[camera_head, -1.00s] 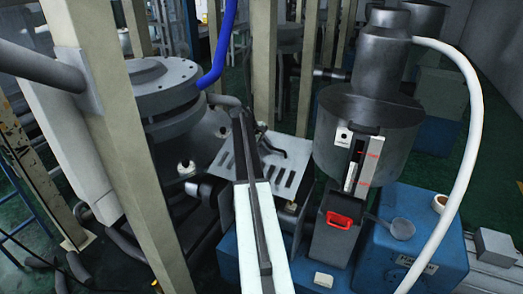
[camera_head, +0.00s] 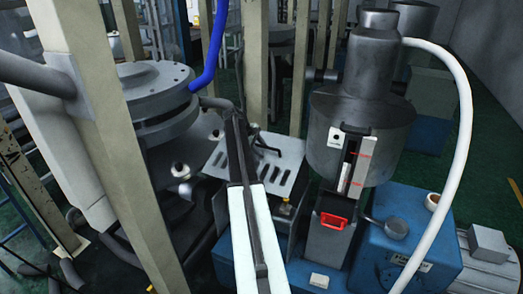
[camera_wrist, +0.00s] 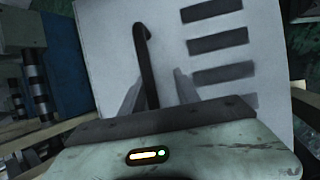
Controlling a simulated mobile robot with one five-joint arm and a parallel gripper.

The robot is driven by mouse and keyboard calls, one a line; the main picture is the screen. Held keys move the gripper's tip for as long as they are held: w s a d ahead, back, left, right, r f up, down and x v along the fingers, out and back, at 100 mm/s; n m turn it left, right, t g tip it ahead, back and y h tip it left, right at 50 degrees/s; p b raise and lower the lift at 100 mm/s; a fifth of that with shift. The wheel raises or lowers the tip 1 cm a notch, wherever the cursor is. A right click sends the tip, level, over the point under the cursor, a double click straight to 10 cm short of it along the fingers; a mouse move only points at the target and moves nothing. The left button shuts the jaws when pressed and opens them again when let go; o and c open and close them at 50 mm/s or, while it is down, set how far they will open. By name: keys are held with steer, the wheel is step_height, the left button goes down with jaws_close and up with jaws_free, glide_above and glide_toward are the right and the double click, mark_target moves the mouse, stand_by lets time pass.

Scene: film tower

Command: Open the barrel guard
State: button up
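The barrel guard looks to be the pale slotted metal plate (camera_head: 274,178) in the middle of the head view. It lies tilted, with a dark bent handle (camera_head: 266,143) at its upper edge. In the wrist view the plate (camera_wrist: 100,50) fills much of the picture, with dark slots at the right. The handle (camera_wrist: 145,65) stands between the fingers of my gripper (camera_wrist: 158,88), nearer the left finger. The fingers are apart, with a gap beside the handle. Contact cannot be told. In the head view my arm covers part of the plate, and the fingertips are hard to make out.
A grey hopper (camera_head: 352,112) with a white hose (camera_head: 466,130) stands to the right, above a blue machine body (camera_head: 400,255). A red handle (camera_head: 334,220) sits below the hopper. A beige post (camera_head: 125,160) and round grey die unit (camera_head: 155,85) stand left.

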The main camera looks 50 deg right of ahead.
steer(key=p+v, duration=0.6)
steer(key=v, duration=0.1)
steer(key=shift+a+r, duration=0.2)
steer(key=shift+r, duration=0.1)
steer(key=shift+w, duration=0.1)
steer(key=w+a+f+t+y+b, duration=0.1)
steer(key=w+a+f+b, duration=0.15)
steer(key=a, duration=0.95)
steer(key=w+a+f+t+b, duration=0.15)
steer(key=a+f, duration=0.25)
steer(key=a, duration=0.7)
steer(key=w+a+f+y+b, duration=0.1)
steer(key=w+a+f+b, duration=0.2)
steer(key=a, duration=0.9)
steer(key=s+a+f+y+b, duration=0.1)
steer(key=s+a+f+b, duration=0.1)
steer(key=a, duration=0.9)
steer(key=s+a+f+m+y+b, duration=0.1)
steer(key=s+a, duration=0.4)
steer(key=a, duration=0.6)
steer(key=s+a+f+y+b, duration=0.1)
steer(key=s+a+f+b, duration=0.2)
steer(key=a, duration=0.8)
steer(key=shift+s+f+t+y, duration=0.3)
steer(key=shift+s+f+t, duration=0.15)
steer(key=shift+s+f, duration=0.4)
